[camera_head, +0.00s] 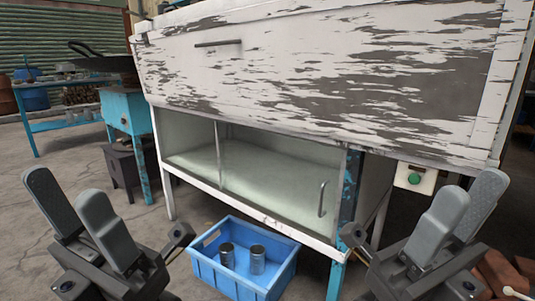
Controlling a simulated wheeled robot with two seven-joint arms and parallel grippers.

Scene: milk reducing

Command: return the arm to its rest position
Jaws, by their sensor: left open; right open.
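My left gripper (84,208) is at the lower left of the head view, fingers pointing up, open and empty. My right gripper (466,212) is at the lower right, also pointing up, open and empty. Both are apart from the things in front of them. A blue crate (281,279) sits on the floor between them, below the cabinet. Two metal cans stand in it, a left can (227,256) and a right can (257,261).
A large white cabinet (250,75) with peeling paint stands ahead, with a glass-doored compartment (255,165) below. A green button box (414,179) is at its right. A blue stand (127,110) and a blue rack (62,123) are at left. Bricks (500,271) lie lower right.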

